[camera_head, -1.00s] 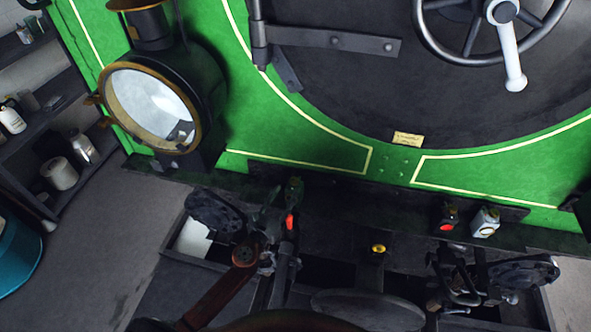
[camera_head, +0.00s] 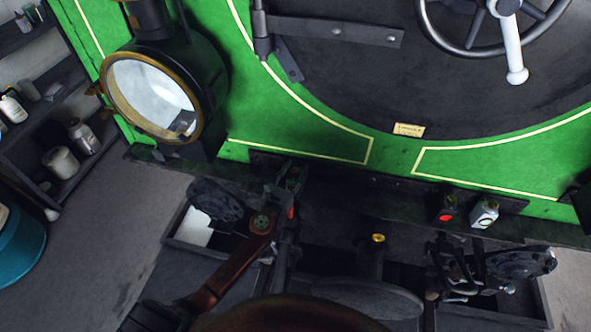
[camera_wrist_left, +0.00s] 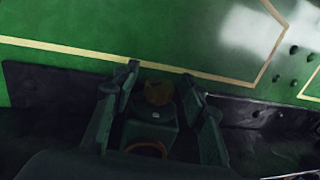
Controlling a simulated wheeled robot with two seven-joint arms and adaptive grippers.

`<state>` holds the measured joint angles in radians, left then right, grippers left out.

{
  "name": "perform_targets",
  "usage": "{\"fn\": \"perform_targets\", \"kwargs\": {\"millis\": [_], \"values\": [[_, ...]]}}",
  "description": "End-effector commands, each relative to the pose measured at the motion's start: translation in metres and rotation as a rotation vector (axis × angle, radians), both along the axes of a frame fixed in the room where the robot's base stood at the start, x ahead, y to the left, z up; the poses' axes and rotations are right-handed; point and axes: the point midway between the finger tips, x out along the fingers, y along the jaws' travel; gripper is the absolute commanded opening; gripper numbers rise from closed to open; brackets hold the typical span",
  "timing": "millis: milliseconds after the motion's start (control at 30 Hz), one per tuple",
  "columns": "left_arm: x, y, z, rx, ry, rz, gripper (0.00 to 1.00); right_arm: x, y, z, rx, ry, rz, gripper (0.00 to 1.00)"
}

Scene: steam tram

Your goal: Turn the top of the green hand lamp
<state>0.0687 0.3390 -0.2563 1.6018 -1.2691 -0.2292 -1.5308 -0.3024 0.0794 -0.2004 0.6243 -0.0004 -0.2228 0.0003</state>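The green hand lamp (camera_wrist_left: 152,122) sits between the fingers of my left gripper (camera_wrist_left: 160,88) in the left wrist view, with its dull brass top (camera_wrist_left: 158,92) toward the fingertips and an orange-red ring below. The fingers stand spread on either side, with gaps beside the top. In the head view the lamp (camera_head: 294,183) is dark and mostly hidden by my left gripper (camera_head: 286,184); a red lens shows below. My right arm's hand (camera_head: 462,278) is low at the right; its fingers are unclear.
A black hand lamp (camera_head: 446,210) and a white one (camera_head: 485,214) stand on the dark ledge (camera_head: 400,190) at right. A large headlamp (camera_head: 152,98) is at left. The green engine front (camera_head: 300,125) rises behind the ledge. A white-handled wheel (camera_head: 515,60) is upper right.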

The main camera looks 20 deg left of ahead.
Motion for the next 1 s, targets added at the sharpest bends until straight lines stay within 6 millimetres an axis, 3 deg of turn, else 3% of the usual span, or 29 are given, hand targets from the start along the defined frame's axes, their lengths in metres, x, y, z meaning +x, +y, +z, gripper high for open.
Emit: {"fn": "perform_targets", "kwargs": {"millis": [67, 633, 1000], "values": [[-0.0003, 0.0002, -0.0001, 0.000, 0.000, 0.000, 0.40, 0.0000, 0.0001, 0.0000, 0.000, 0.000, 0.000, 0.40], [-0.0005, 0.0001, -0.0002, 0.001, 0.000, 0.000, 0.01, 0.0006, -0.0002, -0.0002, 0.000, -0.001, 0.000, 0.40], [-0.0004, 0.0008, -0.0021, 0.005, 0.000, -0.045, 0.00, -0.0005, -0.0004, -0.0082, 0.000, 0.001, 0.000, 0.40]]}}
